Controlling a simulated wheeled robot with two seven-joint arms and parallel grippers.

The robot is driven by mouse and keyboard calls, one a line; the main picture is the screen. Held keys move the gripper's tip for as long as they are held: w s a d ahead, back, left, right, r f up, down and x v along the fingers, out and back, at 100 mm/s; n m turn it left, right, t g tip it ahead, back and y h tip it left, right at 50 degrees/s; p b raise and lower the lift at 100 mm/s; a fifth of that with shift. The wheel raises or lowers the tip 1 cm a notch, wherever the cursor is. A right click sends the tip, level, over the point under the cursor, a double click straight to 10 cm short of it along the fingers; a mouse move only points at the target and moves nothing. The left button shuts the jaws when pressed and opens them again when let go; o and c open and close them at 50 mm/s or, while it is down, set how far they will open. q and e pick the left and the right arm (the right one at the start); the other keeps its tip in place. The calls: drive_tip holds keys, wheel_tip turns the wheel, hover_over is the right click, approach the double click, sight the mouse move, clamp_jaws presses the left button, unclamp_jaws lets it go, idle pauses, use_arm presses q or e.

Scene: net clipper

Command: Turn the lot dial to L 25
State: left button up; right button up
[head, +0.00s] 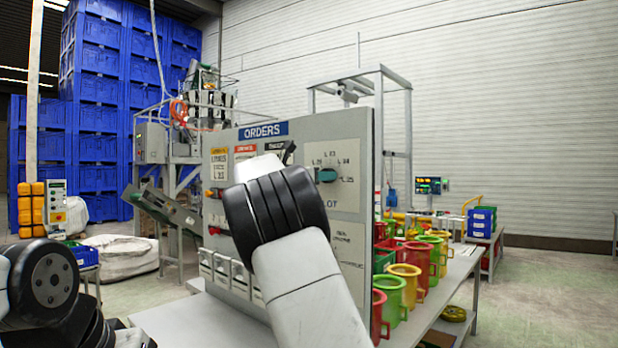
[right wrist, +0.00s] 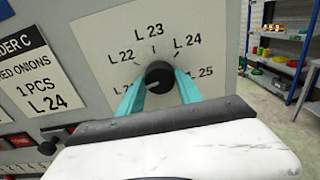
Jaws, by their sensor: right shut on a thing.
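The lot dial (right wrist: 158,76) is a round black knob on the pale panel, with marks L 22, L 23, L 24 and L 25 around it and a partly hidden mark at lower left. Which mark it points to I cannot tell clearly. My right gripper (right wrist: 160,88) is shut on the dial, one teal finger on each side. In the head view a teal fingertip of my right gripper (head: 327,175) shows at the dial, over the word LOT; my arm hides much of the panel's middle. My left arm shows at lower left, but its gripper is out of view.
The ORDERS panel (head: 352,225) stands on a table (head: 440,300). Colored cups (head: 404,280) stand close to its right. An order card reading L 24 (right wrist: 38,75) is left of the dial. Blue crates (head: 100,120) are stacked at the back left.

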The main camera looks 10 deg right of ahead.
drive_tip(key=shift+m, duration=0.4)
drive_tip(key=shift+f+n, duration=0.15)
drive_tip(key=shift+n, duration=16.35)
drive_tip(key=o, duration=1.4)
drive_tip(key=shift+c, duration=0.2)
